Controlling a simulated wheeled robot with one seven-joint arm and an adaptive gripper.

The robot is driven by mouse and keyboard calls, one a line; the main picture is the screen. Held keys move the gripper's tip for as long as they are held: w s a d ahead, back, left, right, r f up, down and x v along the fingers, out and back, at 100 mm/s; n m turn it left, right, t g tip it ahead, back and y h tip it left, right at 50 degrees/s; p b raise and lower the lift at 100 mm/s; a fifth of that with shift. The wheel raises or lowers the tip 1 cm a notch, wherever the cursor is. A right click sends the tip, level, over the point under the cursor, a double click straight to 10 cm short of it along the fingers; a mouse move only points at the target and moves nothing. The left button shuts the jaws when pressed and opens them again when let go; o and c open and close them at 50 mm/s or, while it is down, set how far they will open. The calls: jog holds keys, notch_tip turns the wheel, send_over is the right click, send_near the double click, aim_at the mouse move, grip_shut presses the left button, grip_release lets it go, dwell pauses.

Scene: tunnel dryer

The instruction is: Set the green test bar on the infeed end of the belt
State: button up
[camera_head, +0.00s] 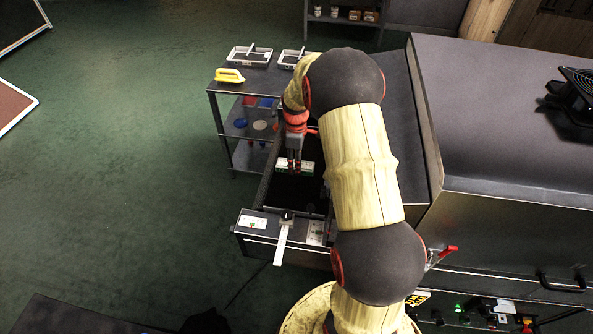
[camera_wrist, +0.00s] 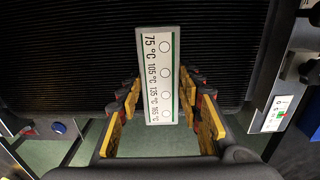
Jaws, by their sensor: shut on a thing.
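The green test bar (camera_head: 309,168) has a white label face with temperature marks and round dots, and a green edge, in the wrist view (camera_wrist: 152,72). My gripper (camera_head: 294,164) is shut on it, with yellow finger pads on both sides in the wrist view (camera_wrist: 163,98). The black ribbed belt (camera_wrist: 62,55) spreads behind the bar in the wrist view. In the head view the infeed end of the belt (camera_head: 292,193) lies below my gripper, between dark side rails. I cannot tell whether the bar touches the belt. My arm hides part of the infeed.
The dryer housing (camera_head: 510,120) stands to the right. A shelved cart (camera_head: 218,106) stands behind the infeed, with a yellow object (camera_head: 229,75) and white trays (camera_head: 248,56) on top. A panel with a pale lever (camera_head: 281,245) crosses the infeed's front. Green floor lies open at left.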

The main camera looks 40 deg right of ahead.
jog(key=shift+f+b, duration=0.4)
jog(key=shift+f, duration=1.25)
jog(key=shift+f, duration=0.15)
jog(key=o, duration=1.2)
